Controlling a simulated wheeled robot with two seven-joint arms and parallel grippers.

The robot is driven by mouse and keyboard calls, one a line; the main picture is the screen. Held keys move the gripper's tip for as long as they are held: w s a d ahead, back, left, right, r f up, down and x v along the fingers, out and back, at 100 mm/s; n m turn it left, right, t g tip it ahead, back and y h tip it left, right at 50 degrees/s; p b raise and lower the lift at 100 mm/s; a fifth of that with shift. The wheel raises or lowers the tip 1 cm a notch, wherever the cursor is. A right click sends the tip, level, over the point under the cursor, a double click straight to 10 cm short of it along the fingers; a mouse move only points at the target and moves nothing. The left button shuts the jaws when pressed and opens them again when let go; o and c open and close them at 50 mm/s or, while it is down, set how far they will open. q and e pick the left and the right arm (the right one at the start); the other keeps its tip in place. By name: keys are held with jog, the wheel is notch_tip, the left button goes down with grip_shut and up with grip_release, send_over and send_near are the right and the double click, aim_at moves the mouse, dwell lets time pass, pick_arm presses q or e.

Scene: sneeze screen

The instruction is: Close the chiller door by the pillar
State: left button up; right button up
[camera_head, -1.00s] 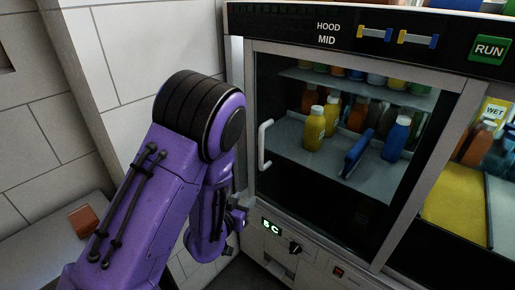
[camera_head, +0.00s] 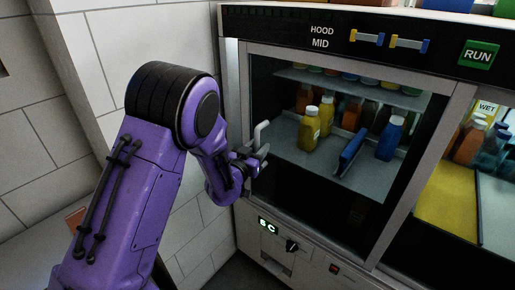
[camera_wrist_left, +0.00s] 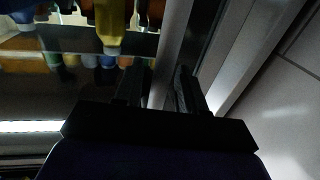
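The chiller door (camera_head: 284,187) is a dark glass panel in a silver frame, with a white bar handle (camera_head: 259,132) at its left edge. I cannot tell for certain whether the door is fully shut. The pale tiled pillar (camera_head: 160,70) stands left of the chiller. My left gripper (camera_head: 258,159) is at the lower part of the handle and hides some of it. In the left wrist view, its dark fingers (camera_wrist_left: 158,90) are spread, with a grey upright strip showing between them; contact is not clear. My right gripper is not in view.
Behind the glass, a yellow bottle (camera_head: 309,129), a blue bottle (camera_head: 391,138) and other bottles stand on shelves. A temperature display (camera_head: 267,226) and knob (camera_head: 292,246) sit below the door. An open-looking section with a yellow board (camera_head: 447,200) is at right.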

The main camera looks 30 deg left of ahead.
pick_arm(q)
jog(key=shift+c, duration=0.3)
grip_shut()
jog(key=a, duration=0.4)
jog(key=shift+w+a, duration=0.15)
grip_release()
jog(key=shift+o, duration=0.3)
jog(key=shift+d, duration=0.2)
jog(key=s+d+b, duration=0.1)
jog(key=s+b, duration=0.1)
jog(key=s, duration=0.8)
jog(key=shift+s, duration=0.25)
